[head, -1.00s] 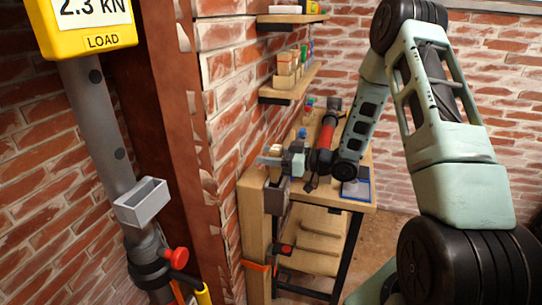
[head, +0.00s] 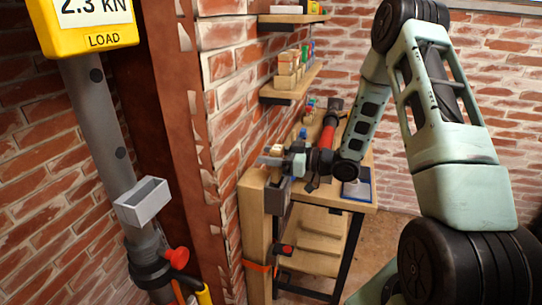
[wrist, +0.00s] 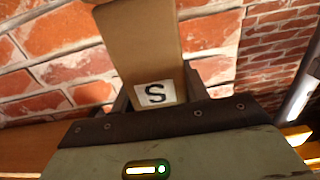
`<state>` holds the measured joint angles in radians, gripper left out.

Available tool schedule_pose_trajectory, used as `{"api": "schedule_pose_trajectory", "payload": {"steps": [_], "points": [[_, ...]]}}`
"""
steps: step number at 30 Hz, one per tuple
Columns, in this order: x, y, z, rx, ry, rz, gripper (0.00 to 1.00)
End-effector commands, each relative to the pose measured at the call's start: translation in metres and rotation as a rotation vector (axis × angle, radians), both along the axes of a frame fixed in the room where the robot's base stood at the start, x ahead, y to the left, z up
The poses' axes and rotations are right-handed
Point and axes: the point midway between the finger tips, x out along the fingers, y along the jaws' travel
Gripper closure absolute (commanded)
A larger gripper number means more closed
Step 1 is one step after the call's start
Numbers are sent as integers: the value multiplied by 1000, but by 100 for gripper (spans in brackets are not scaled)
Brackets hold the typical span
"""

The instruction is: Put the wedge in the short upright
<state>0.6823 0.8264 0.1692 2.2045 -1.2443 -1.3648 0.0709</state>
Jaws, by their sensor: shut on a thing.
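In the wrist view a tan wedge (wrist: 142,45) with a white label marked "S" sits between the dark fingers of my gripper (wrist: 155,92), which is shut on it. In the head view my gripper (head: 281,160) is small and points left, just above the top of a short wooden upright (head: 254,225) with an orange strap low down. The wedge is too small to make out clearly there. A grey box (head: 279,196) is on the upright's right side. Whether the wedge touches the upright cannot be told.
A grey metal prop (head: 103,135) with a yellow load display (head: 90,22) reading 2.3 kN stands at the left and carries a grey open box (head: 142,203). A workbench (head: 350,195) stands behind the upright. Wall shelves (head: 292,84) hold small blocks. Brick wall is close beside my gripper.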

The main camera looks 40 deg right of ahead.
Motion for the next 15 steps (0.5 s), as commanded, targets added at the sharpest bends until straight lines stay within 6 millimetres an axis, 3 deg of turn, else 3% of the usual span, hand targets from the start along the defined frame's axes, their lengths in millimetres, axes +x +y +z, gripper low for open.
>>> {"api": "schedule_pose_trajectory", "payload": {"steps": [15], "points": [[0,0,-13,0,0,0,78]]}}
